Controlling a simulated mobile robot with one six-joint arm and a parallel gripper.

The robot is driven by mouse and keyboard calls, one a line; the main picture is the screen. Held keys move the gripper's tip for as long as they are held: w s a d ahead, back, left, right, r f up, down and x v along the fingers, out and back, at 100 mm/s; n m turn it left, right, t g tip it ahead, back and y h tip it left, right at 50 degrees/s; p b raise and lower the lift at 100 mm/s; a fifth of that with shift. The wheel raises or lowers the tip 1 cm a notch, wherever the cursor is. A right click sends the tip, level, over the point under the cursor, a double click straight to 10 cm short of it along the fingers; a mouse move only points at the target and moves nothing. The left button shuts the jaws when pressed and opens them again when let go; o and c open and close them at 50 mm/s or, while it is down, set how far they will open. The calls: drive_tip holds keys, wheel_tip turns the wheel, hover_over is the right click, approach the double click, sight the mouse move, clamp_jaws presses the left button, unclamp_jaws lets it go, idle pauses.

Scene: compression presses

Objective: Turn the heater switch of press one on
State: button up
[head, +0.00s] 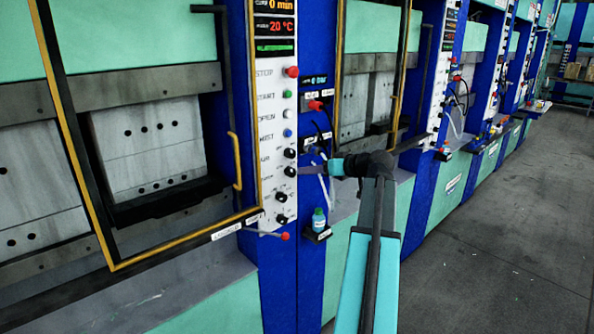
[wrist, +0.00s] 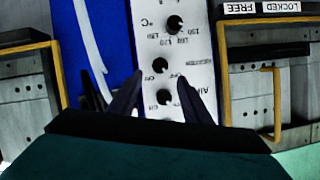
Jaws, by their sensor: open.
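Press one's white control panel (head: 271,130) is on the blue column at centre left. Its heater switch (head: 290,171) is a small black rotary knob below the air knob (head: 290,153). In the upside-down wrist view, the heater switch (wrist: 160,65) lies just beyond and between the fingertips; its pointer is too small to read. My gripper (head: 303,170) reaches the panel from the right. In the wrist view, my gripper (wrist: 160,78) has its two dark fingers apart, with nothing held. The air knob (wrist: 166,97) shows between the fingers, nearer the palm.
Red (head: 291,71), green, white and blue buttons sit above the knobs. A temperature knob (wrist: 175,25) is close to the heater switch. A yellow-edged guard frame (head: 237,165) borders the panel. A small bottle (head: 319,220) stands below my gripper. The floor (head: 490,240) at right is clear.

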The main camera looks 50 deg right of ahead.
sight(293, 172)
drive_tip(key=shift+p+x, duration=1.05)
drive_tip(key=shift+x, duration=2.9)
